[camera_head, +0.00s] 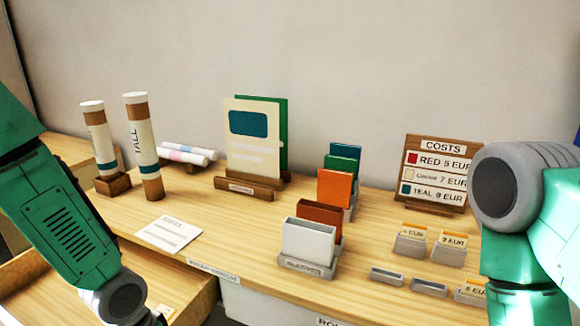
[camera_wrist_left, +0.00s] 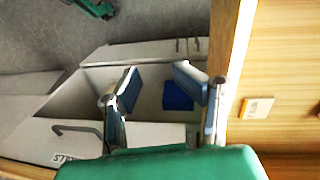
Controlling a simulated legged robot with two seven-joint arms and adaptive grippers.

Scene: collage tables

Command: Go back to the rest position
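My left gripper (camera_wrist_left: 157,76) is open in the left wrist view. Its two fingers stand well apart with nothing between their tips. Below it is an open pale bin (camera_wrist_left: 97,78) with a dark blue item (camera_wrist_left: 178,96) inside; whether a finger touches the item I cannot tell. In the head view my left arm comes down at the left and its gripper is mostly cut off at the bottom edge. My right arm comes in at the right, and its gripper is out of the picture below.
The wooden table (camera_head: 130,215) carries two tubes, one upright (camera_head: 142,145) and one in a wooden block (camera_head: 99,135), a booklet stand (camera_head: 245,190), a card rack (camera_head: 310,245), a costs sign (camera_head: 437,170) and small price holders (camera_head: 410,240). A wooden tray edge (camera_head: 190,300) lies near my left arm.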

